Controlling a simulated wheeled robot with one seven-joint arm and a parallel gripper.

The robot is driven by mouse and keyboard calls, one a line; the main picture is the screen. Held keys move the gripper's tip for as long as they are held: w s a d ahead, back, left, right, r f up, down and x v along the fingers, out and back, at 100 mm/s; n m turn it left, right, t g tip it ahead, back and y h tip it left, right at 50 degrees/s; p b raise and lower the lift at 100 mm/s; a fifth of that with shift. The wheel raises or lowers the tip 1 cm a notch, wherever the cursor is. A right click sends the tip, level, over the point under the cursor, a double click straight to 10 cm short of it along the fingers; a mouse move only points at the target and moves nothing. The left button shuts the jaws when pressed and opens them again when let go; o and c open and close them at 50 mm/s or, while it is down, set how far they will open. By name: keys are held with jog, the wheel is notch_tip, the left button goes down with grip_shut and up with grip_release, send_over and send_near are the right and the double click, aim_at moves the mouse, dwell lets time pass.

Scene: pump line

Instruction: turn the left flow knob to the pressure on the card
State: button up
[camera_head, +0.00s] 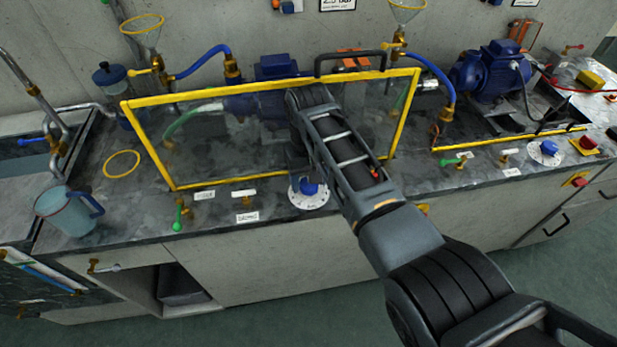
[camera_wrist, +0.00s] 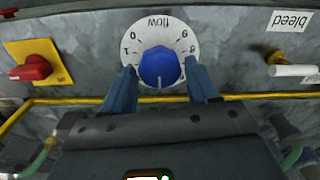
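The left flow knob (camera_head: 309,188) is a blue knob on a white round dial at the bench's front, below the yellow-framed clear guard. In the wrist view the blue knob (camera_wrist: 159,68) shows upside-down numbers and the word flow; its white mark points to the bottom of the picture. My gripper (camera_wrist: 160,82) is open, with one finger on each side of the knob; I cannot tell whether they touch it. A wall card (camera_head: 337,4), cut by the top edge, seems to read 2.5 bar.
The yellow-framed guard (camera_head: 160,165) stands close behind the knob. A white-handled valve (camera_head: 244,193) with a bleed label (camera_wrist: 288,22) is beside it. A red switch (camera_wrist: 30,68) on a yellow plate is on the other side. A second flow knob (camera_head: 549,147) sits far right.

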jog(key=shift+o, duration=1.3)
notch_tip(320, 180, up, 8)
jog(key=shift+f, duration=0.15)
